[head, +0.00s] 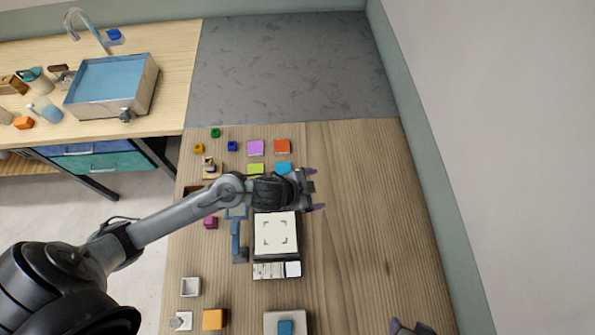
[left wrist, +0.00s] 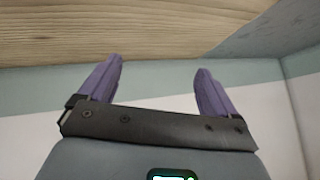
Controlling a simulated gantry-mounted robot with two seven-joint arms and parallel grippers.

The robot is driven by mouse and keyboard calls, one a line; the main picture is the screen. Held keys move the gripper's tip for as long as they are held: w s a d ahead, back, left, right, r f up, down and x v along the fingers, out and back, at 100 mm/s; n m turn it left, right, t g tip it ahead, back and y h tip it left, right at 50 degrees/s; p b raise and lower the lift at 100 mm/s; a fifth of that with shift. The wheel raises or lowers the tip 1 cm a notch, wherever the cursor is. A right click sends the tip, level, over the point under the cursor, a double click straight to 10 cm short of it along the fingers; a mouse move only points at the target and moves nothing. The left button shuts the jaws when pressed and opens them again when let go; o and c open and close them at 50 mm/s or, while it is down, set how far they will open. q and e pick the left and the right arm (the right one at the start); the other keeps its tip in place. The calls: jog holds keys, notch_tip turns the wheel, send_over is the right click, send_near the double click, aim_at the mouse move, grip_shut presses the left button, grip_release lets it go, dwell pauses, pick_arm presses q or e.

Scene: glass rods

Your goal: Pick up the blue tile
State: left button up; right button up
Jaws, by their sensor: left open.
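A blue tile (head: 283,168) lies flat on the wooden table, in a small group with a purple tile (head: 255,147), an orange tile (head: 282,146) and a lime tile (head: 255,169). My left gripper (head: 316,189) is open and empty, just to the right of and below the blue tile in the head view. The left wrist view shows its two purple fingers (left wrist: 158,85) spread apart with nothing between them; no tile shows there. A small part of my right gripper (head: 410,328) shows at the bottom edge; its jaws cannot be made out.
A dark-framed white pad (head: 276,233) with a row of small pieces lies below my left gripper. Another blue piece (head: 285,327) sits on a grey block at the bottom. Small coloured cubes (head: 232,146) lie left of the tiles. The table's right side is clear, with a wall beyond.

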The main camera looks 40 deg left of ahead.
pick_arm(q)
jog(key=w+a+f+m+g+b, duration=0.2)
jog(key=w+a+f+b, duration=0.1)
jog(key=w+a+f, duration=0.15)
jog(key=n+g+b, duration=0.1)
jog(key=g+b, duration=0.2)
send_near(281, 169)
jog(key=shift+w+d+f, duration=0.25)
jog(key=shift+d+f, duration=0.05)
jog(key=shift+f, duration=0.2)
jog(key=shift+w+d+f, duration=0.25)
jog(key=shift+d+f, duration=0.1)
jog(key=shift+f, duration=0.15)
jog(key=shift+a+x, duration=0.15)
jog(key=shift+x, duration=1.35)
jog(key=shift+a+x, duration=0.15)
jog(key=shift+x, duration=1.35)
jog(key=shift+s+f, duration=0.15)
jog(key=c, duration=1.2)
jog(key=shift+c, duration=0.2)
